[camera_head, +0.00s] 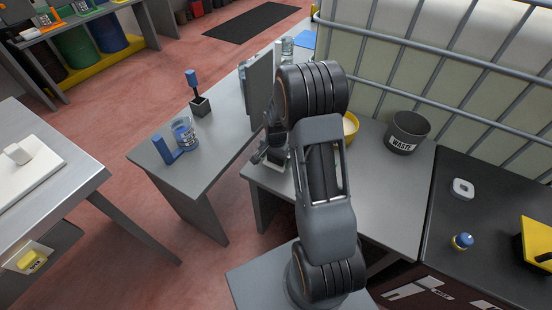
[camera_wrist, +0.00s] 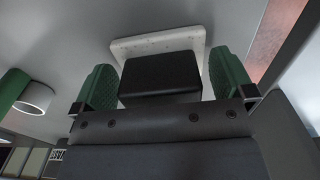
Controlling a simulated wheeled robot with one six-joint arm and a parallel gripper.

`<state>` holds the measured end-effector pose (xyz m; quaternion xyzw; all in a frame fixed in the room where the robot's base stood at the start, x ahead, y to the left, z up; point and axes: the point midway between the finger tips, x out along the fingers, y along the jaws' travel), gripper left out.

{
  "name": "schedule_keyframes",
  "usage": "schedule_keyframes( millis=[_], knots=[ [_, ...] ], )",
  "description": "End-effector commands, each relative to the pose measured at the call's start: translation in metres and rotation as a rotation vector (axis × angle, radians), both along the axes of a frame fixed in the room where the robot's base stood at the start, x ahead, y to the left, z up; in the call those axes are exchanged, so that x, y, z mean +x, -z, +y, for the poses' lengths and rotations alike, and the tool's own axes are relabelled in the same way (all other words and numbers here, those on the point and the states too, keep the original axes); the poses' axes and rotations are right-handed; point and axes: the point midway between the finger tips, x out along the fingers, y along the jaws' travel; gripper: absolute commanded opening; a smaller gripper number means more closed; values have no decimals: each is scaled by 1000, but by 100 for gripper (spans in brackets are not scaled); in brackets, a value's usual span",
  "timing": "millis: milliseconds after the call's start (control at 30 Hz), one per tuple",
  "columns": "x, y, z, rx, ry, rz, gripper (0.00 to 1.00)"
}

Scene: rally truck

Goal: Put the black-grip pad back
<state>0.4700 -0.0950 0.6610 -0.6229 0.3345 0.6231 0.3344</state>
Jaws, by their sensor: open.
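The black-grip pad shows in the wrist view as a black block (camera_wrist: 160,74) on a white speckled base (camera_wrist: 150,43). My gripper (camera_wrist: 165,82) is open, with one green-padded finger on each side of the black grip. A gap seems to show beside each finger; contact cannot be told for sure. In the head view my gripper (camera_head: 268,152) is low over the near left part of the grey table, and a bit of the pad's white base (camera_head: 274,164) shows under it. My arm hides most of the pad there.
A waste bin (camera_head: 408,132) and a yellow bowl (camera_head: 350,127) stand right of my arm. A grey upright panel (camera_head: 258,82) is behind the gripper. A glass (camera_head: 184,133), a blue block (camera_head: 164,149) and a brush in a holder (camera_head: 200,106) stand on the left table.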

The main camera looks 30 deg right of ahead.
Motion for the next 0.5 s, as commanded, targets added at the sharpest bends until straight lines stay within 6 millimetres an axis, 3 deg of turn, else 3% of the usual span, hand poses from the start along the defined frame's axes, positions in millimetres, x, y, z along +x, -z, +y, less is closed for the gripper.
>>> schedule_keyframes(
  millis=[500],
  knots=[
    [1, -100, -1, -1, 0, -4, 100]
  ],
)
